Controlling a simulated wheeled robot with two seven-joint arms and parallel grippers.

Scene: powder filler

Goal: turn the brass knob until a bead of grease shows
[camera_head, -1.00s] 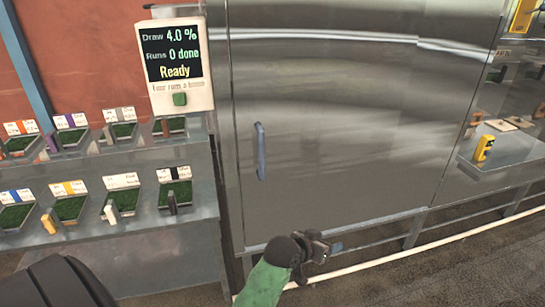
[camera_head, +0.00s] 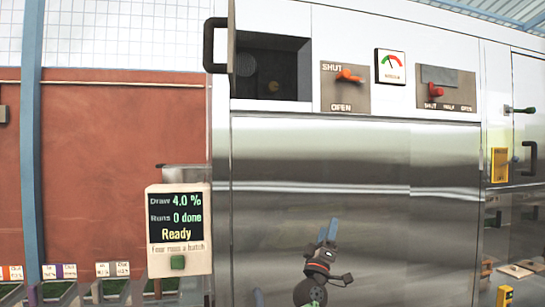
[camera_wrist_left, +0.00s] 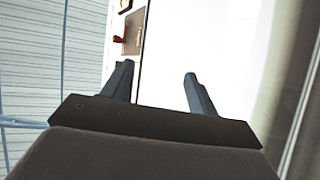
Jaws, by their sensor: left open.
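My left gripper (camera_head: 329,227) is in front of the brushed-steel panel, pointing up, below the controls. In the left wrist view its two fingers (camera_wrist_left: 158,72) are apart with nothing between them. A dark recess (camera_head: 290,85) opens at the machine's upper left. A tiny brass-coloured spot (camera_head: 274,87) shows inside it; I cannot tell whether this is the brass knob. No bead of grease can be made out. My right gripper is not in view.
An orange lever (camera_head: 349,76) sits at SHUT, beside a dial (camera_head: 390,66) and a red lever (camera_head: 436,91). An open door with a black handle (camera_head: 209,45) stands left of the recess. The display (camera_head: 178,230) reads Ready.

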